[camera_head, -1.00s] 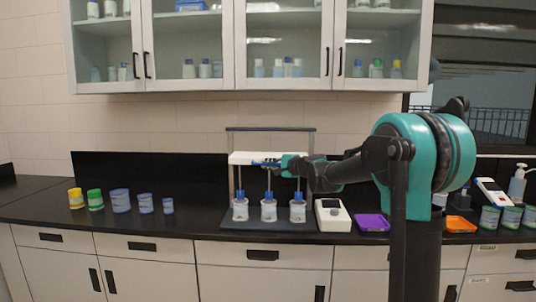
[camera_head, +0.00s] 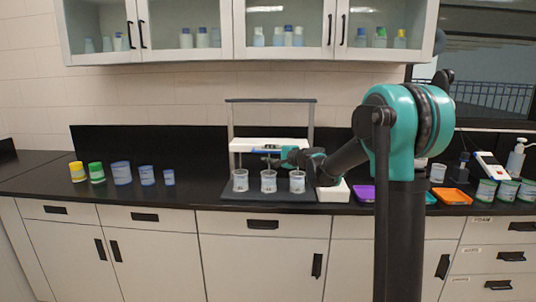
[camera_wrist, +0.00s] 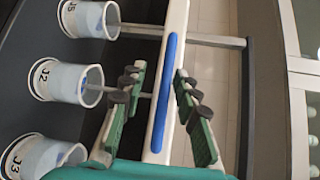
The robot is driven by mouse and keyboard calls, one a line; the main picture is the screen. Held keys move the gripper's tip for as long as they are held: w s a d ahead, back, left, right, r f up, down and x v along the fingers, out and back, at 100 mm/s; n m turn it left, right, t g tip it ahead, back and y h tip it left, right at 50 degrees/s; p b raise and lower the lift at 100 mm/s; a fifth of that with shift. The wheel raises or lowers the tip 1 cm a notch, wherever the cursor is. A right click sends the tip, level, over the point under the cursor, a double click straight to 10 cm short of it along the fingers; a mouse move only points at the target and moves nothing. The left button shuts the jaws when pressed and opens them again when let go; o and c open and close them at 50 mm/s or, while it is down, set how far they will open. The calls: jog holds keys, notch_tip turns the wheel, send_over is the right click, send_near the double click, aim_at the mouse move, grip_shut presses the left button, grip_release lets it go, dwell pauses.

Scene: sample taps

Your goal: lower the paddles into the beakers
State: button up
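The white stirrer head (camera_head: 240,145) is a horizontal bar on a frame, low above three labelled beakers: left (camera_head: 240,181), middle (camera_head: 269,182) and right (camera_head: 298,182). Thin shafts run down from it. Blue paddle parts show inside the J5 beaker (camera_wrist: 82,19) and at the mouth of the J2 beaker (camera_wrist: 58,82) in the wrist view; the J3 beaker (camera_wrist: 35,157) is partly cut off. My gripper (camera_wrist: 160,75) has its fingers on either side of the bar with its blue strip (camera_wrist: 166,95). A gap shows at the left finger; contact at the right is unclear.
The frame's top crossbar (camera_head: 270,101) stands above the head. A white device (camera_head: 333,192) and a purple tray (camera_head: 364,193) lie to the right, below my arm. Several jars, including a blue one (camera_head: 121,173), stand on the left counter, with clear counter between.

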jog(key=shift+d+r, duration=0.1)
jog(key=v, duration=1.2)
jog(key=shift+s, duration=0.1)
jog(key=s+d+f+n+g+h, duration=0.2)
jog(key=s+d+f+n+h, duration=0.1)
jog(key=s+f, duration=0.7)
jog(key=s+d+f+n+g+h, duration=0.2)
jog(key=s+d+f+n+h, duration=0.2)
jog(key=s+d+f, duration=0.4)
jog(key=s+d+f+n+g+h, duration=0.3)
jog(key=s+d+f, duration=0.3)
jog(key=s+f, duration=0.6)
jog(key=s+h, duration=0.1)
jog(key=s, duration=0.4)
jog(key=shift+s+d+f+n+h, duration=0.2)
jog(key=shift+s+f+n+h, duration=0.05)
jog(key=shift+s+n+h, duration=0.1)
jog(key=shift+o, duration=0.6)
